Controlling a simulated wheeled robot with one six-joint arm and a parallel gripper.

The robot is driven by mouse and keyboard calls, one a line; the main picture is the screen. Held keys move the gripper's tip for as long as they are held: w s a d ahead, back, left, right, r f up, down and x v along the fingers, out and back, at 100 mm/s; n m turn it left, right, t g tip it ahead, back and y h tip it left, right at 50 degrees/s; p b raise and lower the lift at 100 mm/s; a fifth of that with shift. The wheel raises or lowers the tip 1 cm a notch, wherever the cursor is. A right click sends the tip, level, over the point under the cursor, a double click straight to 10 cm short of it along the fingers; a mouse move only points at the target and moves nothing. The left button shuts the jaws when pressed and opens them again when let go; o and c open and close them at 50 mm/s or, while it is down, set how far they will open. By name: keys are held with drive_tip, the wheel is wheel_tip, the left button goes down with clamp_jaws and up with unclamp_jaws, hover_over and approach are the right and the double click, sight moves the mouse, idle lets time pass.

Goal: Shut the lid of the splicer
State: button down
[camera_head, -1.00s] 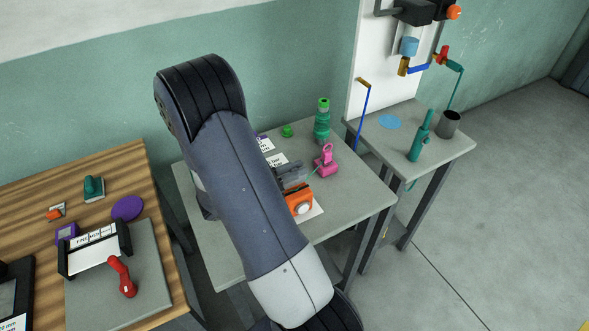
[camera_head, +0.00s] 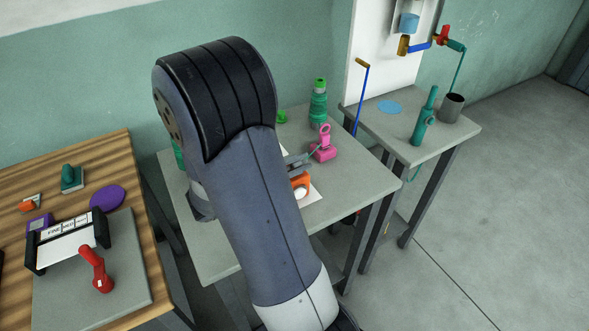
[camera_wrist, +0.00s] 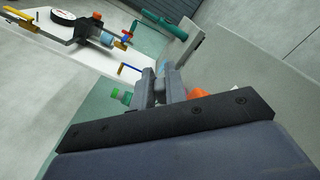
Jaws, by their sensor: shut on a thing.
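The splicer (camera_head: 301,182) is the orange device on the middle grey table, mostly hidden behind my arm in the head view. It also shows as an orange patch (camera_wrist: 199,93) just right of my fingers in the wrist view. My gripper (camera_wrist: 159,88) has its two grey fingers close together around a small grey piece beside the splicer, which appears to be its lid. The lid's angle and hinge are hidden. In the head view a grey part (camera_head: 297,162) shows just above the orange body; I cannot tell whether it is finger or lid.
A pink tool (camera_head: 323,147) and a green bottle (camera_head: 318,104) stand behind the splicer. A right-hand table (camera_head: 440,146) holds a teal tool (camera_head: 424,118) and a grey cup (camera_head: 452,107). A wooden table with a red-handled tool (camera_head: 96,270) is at left.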

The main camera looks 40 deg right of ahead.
sight(302, 180)
drive_tip(key=f+m+b, duration=0.1)
drive_tip(key=m+b, duration=0.1)
drive_tip(key=s+f+m+b, duration=0.1)
drive_tip(key=b, duration=0.2)
drive_tip(key=f+m+b, duration=0.1)
drive_tip(key=m+b, duration=0.1)
drive_tip(key=b, duration=0.1)
drive_tip(key=shift+s+a+f+m, duration=0.15)
drive_tip(key=shift+s+a+m, duration=0.05)
drive_tip(key=shift+s+m, duration=0.15)
drive_tip(key=m+b, duration=0.1)
drive_tip(key=b, duration=0.1)
drive_tip(key=f+m+b, duration=0.1)
drive_tip(key=b, duration=0.1)
drive_tip(key=shift+s+m, duration=0.15)
drive_tip(key=shift+m, duration=0.2)
drive_tip(key=shift+f+m+b, duration=0.2)
drive_tip(key=shift+m+b, duration=0.3)
drive_tip(key=shift+b, duration=0.25)
